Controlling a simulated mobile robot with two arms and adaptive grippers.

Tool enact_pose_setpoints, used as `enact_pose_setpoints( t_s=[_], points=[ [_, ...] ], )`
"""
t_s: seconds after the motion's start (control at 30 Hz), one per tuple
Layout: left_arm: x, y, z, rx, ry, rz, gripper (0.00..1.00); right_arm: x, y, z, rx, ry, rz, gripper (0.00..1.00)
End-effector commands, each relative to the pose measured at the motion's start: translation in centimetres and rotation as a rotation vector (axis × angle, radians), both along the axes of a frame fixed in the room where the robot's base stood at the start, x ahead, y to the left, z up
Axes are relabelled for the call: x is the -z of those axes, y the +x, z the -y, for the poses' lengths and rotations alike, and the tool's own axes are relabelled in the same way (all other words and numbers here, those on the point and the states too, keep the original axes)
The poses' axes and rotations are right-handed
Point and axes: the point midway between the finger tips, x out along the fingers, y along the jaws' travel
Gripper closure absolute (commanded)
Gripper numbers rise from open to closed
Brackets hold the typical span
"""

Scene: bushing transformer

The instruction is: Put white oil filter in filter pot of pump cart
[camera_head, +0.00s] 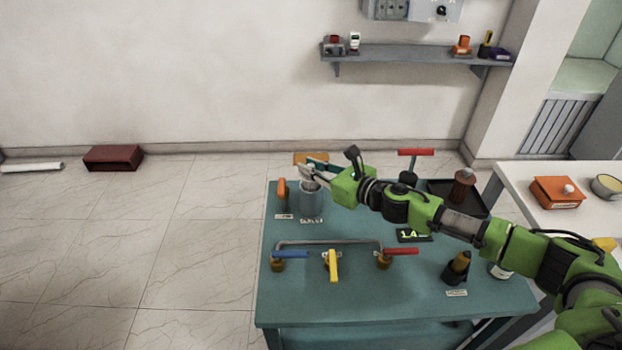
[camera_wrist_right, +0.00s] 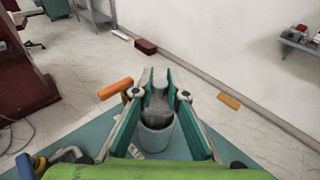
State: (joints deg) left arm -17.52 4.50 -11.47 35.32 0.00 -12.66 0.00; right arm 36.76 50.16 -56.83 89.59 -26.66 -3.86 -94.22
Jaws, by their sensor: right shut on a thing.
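The pump cart (camera_head: 390,290) has a teal top with valves on it. The filter pot (camera_head: 311,200) is a grey cylinder at the cart's back left; it also shows in the right wrist view (camera_wrist_right: 157,140). My left gripper is not in view.
An orange-handled valve (camera_head: 282,190) stands close left of the pot. Blue (camera_head: 290,254), yellow (camera_head: 333,265) and red (camera_head: 401,251) valve handles line the front pipe. A dark tray (camera_head: 440,188) lies at the back right. A white table (camera_head: 520,190) adjoins the right.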

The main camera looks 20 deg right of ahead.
Motion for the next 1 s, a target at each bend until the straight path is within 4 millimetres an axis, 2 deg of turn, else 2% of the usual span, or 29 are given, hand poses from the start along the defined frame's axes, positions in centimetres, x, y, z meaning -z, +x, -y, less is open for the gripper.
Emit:
enact_pose_setpoints(
  t_s=[0.07,0.2,0.63,0.67,0.7,1.0],
  points=[
    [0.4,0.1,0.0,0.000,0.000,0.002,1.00,1.8,-0.1,-0.1,-0.001,0.004,-0.007,1.00],
    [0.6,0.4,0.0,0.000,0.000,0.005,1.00,3.2,-0.1,-0.1,0.000,0.004,-0.004,1.00],
    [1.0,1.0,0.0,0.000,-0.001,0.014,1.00,3.8,-0.1,-0.1,-0.001,0.001,-0.001,1.00],
    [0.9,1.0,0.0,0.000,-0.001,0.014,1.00,3.8,-0.1,-0.1,-0.001,0.001,-0.001,0.81],
    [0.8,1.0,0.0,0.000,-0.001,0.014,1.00,3.7,-0.1,0.0,-0.001,0.000,-0.002,0.71],
    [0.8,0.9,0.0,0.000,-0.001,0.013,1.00,3.7,-0.1,-0.1,-0.001,0.001,-0.003,0.70]
  ],
)
